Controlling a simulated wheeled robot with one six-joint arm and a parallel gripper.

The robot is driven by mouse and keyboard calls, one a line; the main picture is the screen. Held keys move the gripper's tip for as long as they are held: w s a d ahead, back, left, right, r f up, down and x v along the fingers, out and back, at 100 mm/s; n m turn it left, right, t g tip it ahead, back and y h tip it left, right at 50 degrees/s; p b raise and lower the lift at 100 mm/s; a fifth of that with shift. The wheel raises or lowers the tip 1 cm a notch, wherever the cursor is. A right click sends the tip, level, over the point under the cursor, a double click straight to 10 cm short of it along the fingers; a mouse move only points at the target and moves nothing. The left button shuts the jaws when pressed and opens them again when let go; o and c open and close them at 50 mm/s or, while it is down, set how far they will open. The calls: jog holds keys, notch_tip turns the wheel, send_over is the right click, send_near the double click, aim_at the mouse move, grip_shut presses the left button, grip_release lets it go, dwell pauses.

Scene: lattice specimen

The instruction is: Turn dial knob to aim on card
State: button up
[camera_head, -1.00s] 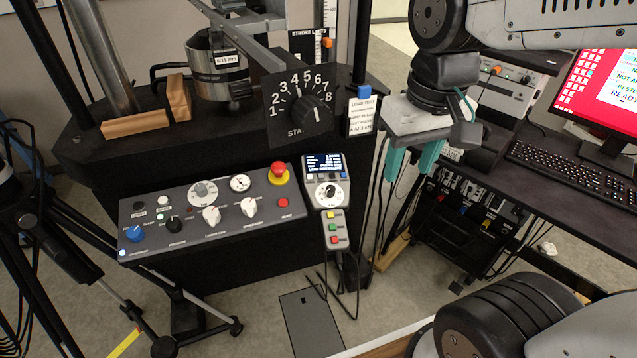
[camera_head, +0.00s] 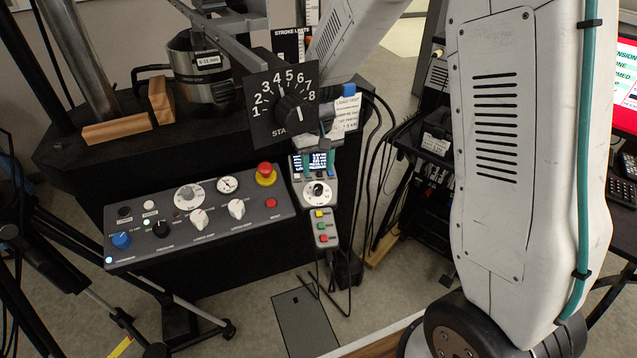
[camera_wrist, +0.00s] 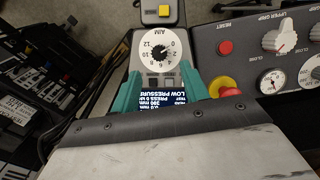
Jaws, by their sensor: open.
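The grey handset (camera_head: 322,226) has a round white dial with a black knob (camera_head: 318,190) below its lit display. In the wrist view the dial is marked AIM with numbers around the knob (camera_wrist: 159,52); I cannot tell its setting surely. My gripper (camera_wrist: 160,88) is open, its teal fingers apart on either side of the display, short of the knob. In the head view its teal fingers (camera_head: 319,161) show small over the handset's top. The white card (camera_head: 345,116) with a blue clip hangs above the handset, partly hidden; its small print is not readable.
A black dial board (camera_head: 284,104) numbered 1 to 8 stands above the handset. A grey control panel (camera_head: 160,213) with knobs and a red emergency button (camera_head: 265,173) adjoins on the left. Black cables hang on the right. My arm covers much of the right side.

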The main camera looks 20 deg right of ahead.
aim_at(318, 186)
notch_tip(318, 186, down, 6)
jog(key=shift+f, duration=0.2)
grip_shut()
